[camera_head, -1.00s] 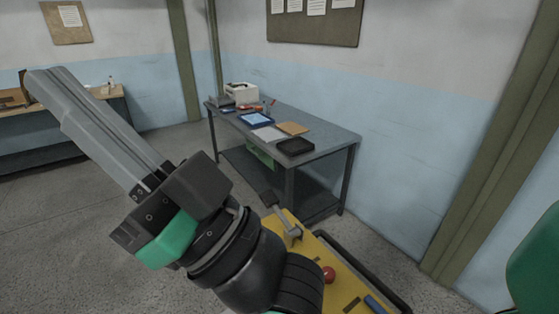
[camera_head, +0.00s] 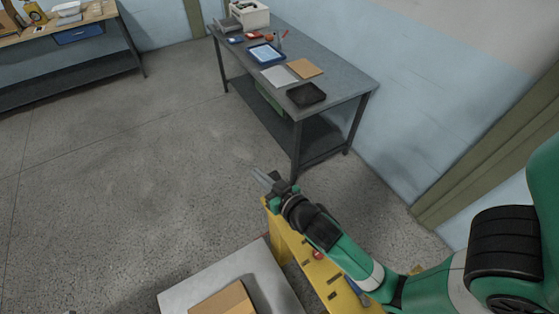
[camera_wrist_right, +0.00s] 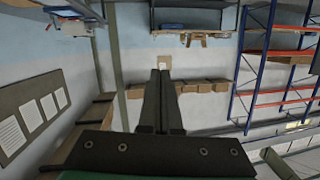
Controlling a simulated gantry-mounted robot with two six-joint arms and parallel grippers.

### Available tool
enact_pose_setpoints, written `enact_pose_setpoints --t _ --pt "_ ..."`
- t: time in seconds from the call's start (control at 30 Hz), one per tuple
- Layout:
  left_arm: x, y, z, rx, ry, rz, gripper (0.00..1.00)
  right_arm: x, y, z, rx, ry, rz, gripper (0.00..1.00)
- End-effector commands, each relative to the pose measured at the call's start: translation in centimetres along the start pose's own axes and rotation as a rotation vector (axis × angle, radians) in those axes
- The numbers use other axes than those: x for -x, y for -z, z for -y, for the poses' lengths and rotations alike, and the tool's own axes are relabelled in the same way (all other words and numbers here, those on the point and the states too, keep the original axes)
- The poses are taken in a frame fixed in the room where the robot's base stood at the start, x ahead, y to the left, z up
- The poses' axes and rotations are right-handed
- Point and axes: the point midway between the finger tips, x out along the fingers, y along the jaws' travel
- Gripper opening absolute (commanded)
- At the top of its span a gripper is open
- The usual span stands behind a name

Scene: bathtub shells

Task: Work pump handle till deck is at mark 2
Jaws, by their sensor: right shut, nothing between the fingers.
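My right gripper (camera_head: 262,174) is at the top end of a yellow frame (camera_head: 282,246) in the head view. Its fingers are shut and empty; they also show closed together in the right wrist view (camera_wrist_right: 161,76). The yellow frame has dark slots and a red knob (camera_head: 318,254). A grey flat deck (camera_head: 250,264) lies left of the frame, below the gripper. The pump handle cannot be made out clearly; my gripper and arm cover the frame's top end. No mark numbers can be read. My left gripper is out of view.
A cardboard box (camera_head: 222,303) sits on the deck. A grey workbench (camera_head: 345,84) with trays and papers stands behind, against the wall. Another bench (camera_head: 100,24) is at the far left. The floor between them is clear.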

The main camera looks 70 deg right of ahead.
Motion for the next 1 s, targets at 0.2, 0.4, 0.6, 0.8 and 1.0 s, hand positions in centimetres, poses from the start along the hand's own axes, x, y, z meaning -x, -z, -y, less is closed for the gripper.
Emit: enact_pose_setpoints --t 0.2,0.4,0.6,0.8,1.0 --pt "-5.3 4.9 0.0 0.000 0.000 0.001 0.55 5.9 -2.7 -5.4 0.048 -0.133 0.210 0.00" --pt "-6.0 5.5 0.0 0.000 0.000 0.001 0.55 7.7 -4.4 -6.9 0.061 -0.168 0.269 0.00" --pt "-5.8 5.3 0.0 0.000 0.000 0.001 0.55 7.7 -4.6 -7.0 0.062 -0.168 0.269 0.00" --pt "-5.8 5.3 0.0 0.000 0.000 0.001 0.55 7.2 -4.7 -7.0 0.061 -0.169 0.269 0.00" --pt "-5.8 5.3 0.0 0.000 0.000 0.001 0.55 4.4 -5.4 -7.5 0.061 -0.170 0.268 0.00"
